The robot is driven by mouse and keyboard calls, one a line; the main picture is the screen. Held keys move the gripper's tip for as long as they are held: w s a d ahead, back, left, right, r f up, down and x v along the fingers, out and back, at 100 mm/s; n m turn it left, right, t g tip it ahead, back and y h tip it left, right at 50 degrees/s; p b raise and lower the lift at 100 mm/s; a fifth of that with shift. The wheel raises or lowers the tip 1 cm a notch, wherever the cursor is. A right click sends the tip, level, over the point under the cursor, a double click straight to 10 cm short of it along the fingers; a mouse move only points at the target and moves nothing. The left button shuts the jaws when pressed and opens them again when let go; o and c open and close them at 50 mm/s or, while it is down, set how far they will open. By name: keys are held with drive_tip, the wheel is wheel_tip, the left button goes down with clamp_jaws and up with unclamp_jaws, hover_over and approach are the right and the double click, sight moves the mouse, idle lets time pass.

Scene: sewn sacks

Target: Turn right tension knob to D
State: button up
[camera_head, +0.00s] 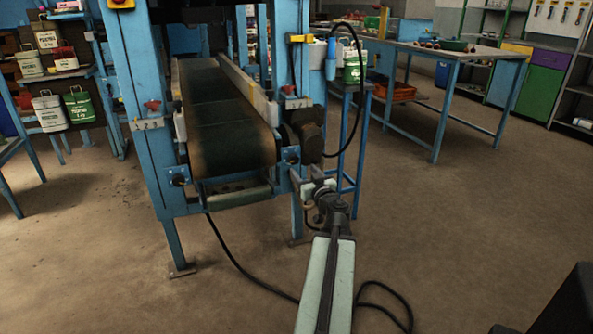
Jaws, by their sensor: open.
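A red knob (288,90) sits above a pale marked plate (297,102) on the right blue post of the conveyor. The plate's marks are too small to read, so I cannot tell the knob's setting. A matching red knob (152,104) sits above a marked plate (150,124) on the left post. A dark round fitting (292,156) is lower on the right side, beside the belt end. My gripper (312,186) is open, low by the right post and below the right red knob, apart from it. Its fingertips are small and hard to make out.
The dark conveyor belt (225,125) runs between the posts. A blue stand (350,140) with a green-white container (354,68) is close on the right. A black cable (240,268) lies on the floor.

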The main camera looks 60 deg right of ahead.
sight(296, 161)
drive_tip(key=x, duration=0.8)
drive_tip(key=shift+a, duration=0.1)
clamp_jaws()
drive_tip(key=shift+d+r, duration=0.15)
drive_tip(key=shift+d, duration=0.2)
drive_tip(key=shift+s+a+m, duration=0.1)
drive_tip(key=shift+a+m, duration=0.2)
